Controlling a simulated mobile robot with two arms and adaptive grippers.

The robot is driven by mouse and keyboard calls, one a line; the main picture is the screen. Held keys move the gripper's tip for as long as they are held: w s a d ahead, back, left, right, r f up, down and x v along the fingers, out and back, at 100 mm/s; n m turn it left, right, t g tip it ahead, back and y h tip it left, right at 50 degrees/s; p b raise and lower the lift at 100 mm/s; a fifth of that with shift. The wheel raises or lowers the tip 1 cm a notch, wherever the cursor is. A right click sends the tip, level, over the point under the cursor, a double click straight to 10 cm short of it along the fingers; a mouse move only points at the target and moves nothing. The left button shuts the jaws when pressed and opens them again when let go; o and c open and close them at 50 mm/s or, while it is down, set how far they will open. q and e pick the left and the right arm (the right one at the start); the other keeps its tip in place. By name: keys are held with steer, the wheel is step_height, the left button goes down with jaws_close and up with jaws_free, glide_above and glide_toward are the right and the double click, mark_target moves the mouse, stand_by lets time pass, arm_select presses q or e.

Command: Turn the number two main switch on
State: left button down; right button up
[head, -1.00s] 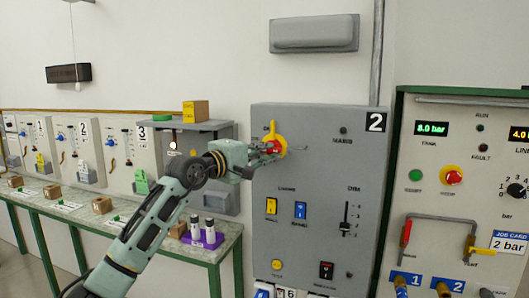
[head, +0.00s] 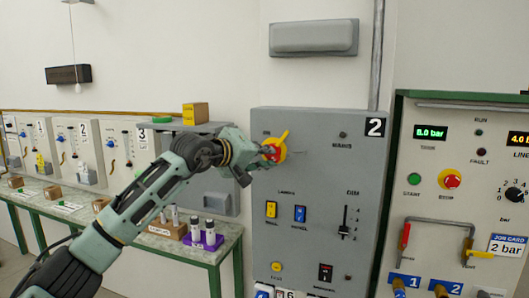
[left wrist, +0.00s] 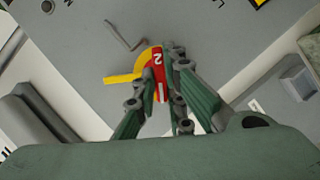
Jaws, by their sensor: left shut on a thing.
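The main switch (head: 271,152) is a red knob on a yellow backing with a yellow pointed part, high on the left of the grey panel (head: 310,170) labelled 2. The yellow point slants up and to the right in the head view. In the left wrist view the red knob (left wrist: 157,62) bears a white 2, and the yellow point sticks out to its left. My left gripper (head: 262,155) is shut on the red knob; its fingers (left wrist: 165,90) hide part of it. My right gripper is not in view.
A green-framed panel (head: 460,150) stands to the right.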

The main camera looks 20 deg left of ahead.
arm_select(q)
steer(key=m+y, duration=0.1)
steer(key=m, duration=0.1)
steer(key=m+y+p, duration=0.1)
steer(key=m+y, duration=0.1)
steer(key=m, duration=0.1)
steer(key=m+y+p, duration=0.1)
steer(key=m+y, duration=0.1)
steer(key=shift+d+r+m+g, duration=0.2)
steer(key=shift+d+m+g, duration=0.1)
steer(key=shift+d+g, duration=0.1)
stand_by(0.6)
steer(key=c, duration=1.8)
jaws_free()
steer(key=v, duration=1.2)
steer(key=shift+d, duration=0.1)
